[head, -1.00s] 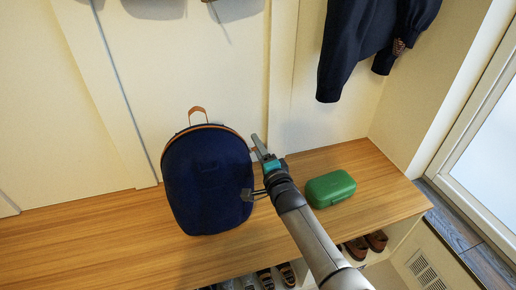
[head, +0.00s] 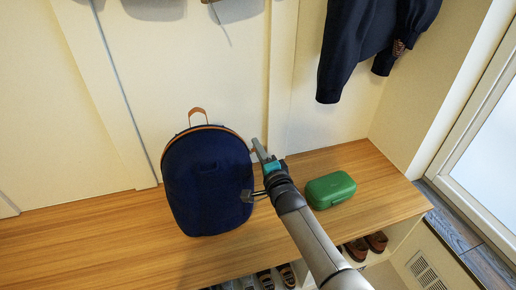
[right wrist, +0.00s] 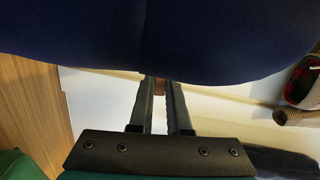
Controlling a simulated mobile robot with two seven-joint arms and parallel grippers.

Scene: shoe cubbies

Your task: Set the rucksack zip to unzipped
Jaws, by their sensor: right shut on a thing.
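The dark blue rucksack (head: 205,190) stands upright on the wooden bench, with a tan loop handle on top and a tan line along its upper rim. I cannot tell how far the zip along that rim is open. My right gripper (head: 256,149) is at the rucksack's upper right side, its fingers beside the rim. In the right wrist view the fingers (right wrist: 160,88) are close together on a small brown tab (right wrist: 160,86), which looks like the zip pull. The rucksack's blue fabric (right wrist: 150,40) fills the top of that view. My left gripper is out of view.
A green case (head: 330,189) lies on the bench (head: 90,235) right of my right arm. Shoes (head: 367,244) sit in cubbies below the bench front. A dark jacket (head: 365,50) hangs on the wall above. The bench's left side is clear.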

